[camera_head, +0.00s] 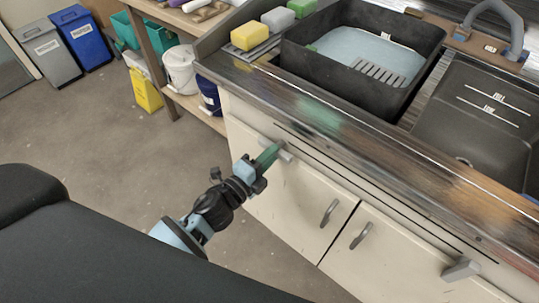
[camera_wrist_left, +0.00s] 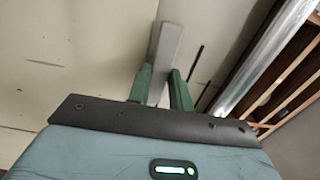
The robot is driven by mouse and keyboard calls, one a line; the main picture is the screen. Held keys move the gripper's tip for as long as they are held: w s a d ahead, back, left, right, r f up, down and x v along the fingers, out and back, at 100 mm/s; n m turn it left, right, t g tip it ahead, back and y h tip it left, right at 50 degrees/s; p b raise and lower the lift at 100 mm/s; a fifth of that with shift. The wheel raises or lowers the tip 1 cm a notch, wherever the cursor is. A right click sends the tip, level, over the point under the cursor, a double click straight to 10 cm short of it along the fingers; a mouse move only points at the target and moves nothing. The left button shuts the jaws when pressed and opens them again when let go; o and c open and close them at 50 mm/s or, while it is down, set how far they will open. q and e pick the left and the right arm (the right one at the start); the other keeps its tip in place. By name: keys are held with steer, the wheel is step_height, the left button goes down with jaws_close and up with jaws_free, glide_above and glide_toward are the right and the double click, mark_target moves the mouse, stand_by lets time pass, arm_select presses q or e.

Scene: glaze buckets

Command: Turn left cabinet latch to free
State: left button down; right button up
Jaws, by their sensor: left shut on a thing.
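The left cabinet latch (camera_head: 286,154) is a grey bar near the top of the cream left cabinet door (camera_head: 290,195), just under the counter. My left gripper (camera_head: 268,156) has its green fingers at this latch. In the left wrist view, the grey latch (camera_wrist_left: 168,46) passes between the two green fingers of my left gripper (camera_wrist_left: 160,86), which are shut on it. The fingers hide part of the latch in the head view. A second grey latch (camera_head: 461,269) sits on the right cabinet door (camera_head: 385,262). My right gripper is not in view.
Two curved door handles, left (camera_head: 329,212) and right (camera_head: 361,235), stick out below the latches. The counter edge (camera_head: 350,150) overhangs the doors. A black tub (camera_head: 300,58) and a yellow sponge (camera_head: 250,36) stand on top. The floor (camera_head: 110,140) at left is open.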

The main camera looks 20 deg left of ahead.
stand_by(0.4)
arm_select(q)
steer(key=c, duration=1.3)
jaws_free()
steer(key=shift+o, duration=0.2)
steer(key=v, duration=0.7)
steer(key=shift+s+a+b, duration=0.15)
steer(key=shift+s+b, duration=0.2)
